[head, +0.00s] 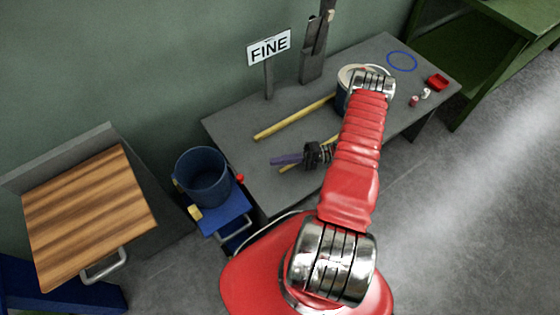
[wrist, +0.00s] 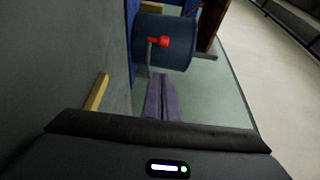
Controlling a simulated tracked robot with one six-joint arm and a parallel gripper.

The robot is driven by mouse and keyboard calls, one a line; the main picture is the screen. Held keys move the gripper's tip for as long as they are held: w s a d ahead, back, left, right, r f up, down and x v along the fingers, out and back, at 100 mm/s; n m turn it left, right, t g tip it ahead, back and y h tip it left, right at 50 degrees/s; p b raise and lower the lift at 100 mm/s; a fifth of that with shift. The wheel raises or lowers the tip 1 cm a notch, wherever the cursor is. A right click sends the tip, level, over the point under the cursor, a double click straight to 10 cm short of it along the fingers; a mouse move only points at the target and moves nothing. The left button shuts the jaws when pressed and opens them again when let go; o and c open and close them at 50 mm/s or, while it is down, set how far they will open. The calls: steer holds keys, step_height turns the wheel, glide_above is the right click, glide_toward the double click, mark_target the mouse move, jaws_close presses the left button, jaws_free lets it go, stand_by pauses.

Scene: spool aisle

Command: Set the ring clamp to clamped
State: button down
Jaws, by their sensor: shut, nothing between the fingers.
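A dark blue open drum (head: 203,178) stands left of the grey table, and it also shows in the wrist view (wrist: 178,55). A red knob (head: 240,178) sits at its right side; in the wrist view the red knob (wrist: 157,42) lies ahead of my fingers. I take this for the ring clamp's handle; the ring itself, and whether it is clamped, I cannot tell. My gripper (head: 272,161), with purple fingers, is shut and empty above the table's left part, pointing at the drum. The fingertips (wrist: 160,76) look apart from the knob.
Yellow bars lie on the grey table (head: 225,130), one (head: 293,118) behind my gripper. A FINE sign (head: 269,48) stands at the back. A blue ring (head: 402,61) and a red block (head: 437,82) lie far right. A wooden panel (head: 90,205) is at left.

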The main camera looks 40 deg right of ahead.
steer(key=x, duration=0.6)
steer(key=shift+w+a, duration=0.2)
steer(key=shift+a, duration=0.15)
steer(key=a, duration=0.3)
steer(key=shift+s, duration=0.4)
steer(key=shift+s+a, duration=0.15)
steer(key=shift+a, duration=0.45)
